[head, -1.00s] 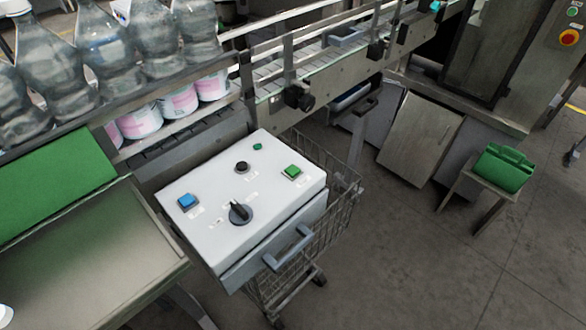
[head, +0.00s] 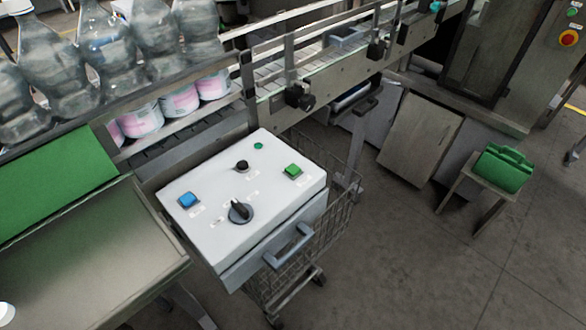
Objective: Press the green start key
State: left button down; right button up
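A grey handle (head: 290,247) sticks out from the box front, above a wire cart (head: 285,285). A metal table (head: 85,260) stands at left. The conveyor (head: 335,65) and large bottles (head: 105,45) are behind. Floor between is clear.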

aim_at(292, 170)
jog(key=l+u, duration=0.1)
jog(key=u, duration=0.75)
jog(key=i+l+u, duration=0.1)
jog(key=l+u, duration=1.1)
jog(key=l, duration=0.5)
jog(key=k+l, duration=0.15)
jog(key=l, duration=0.4)
jog(key=l+u, duration=0.05)
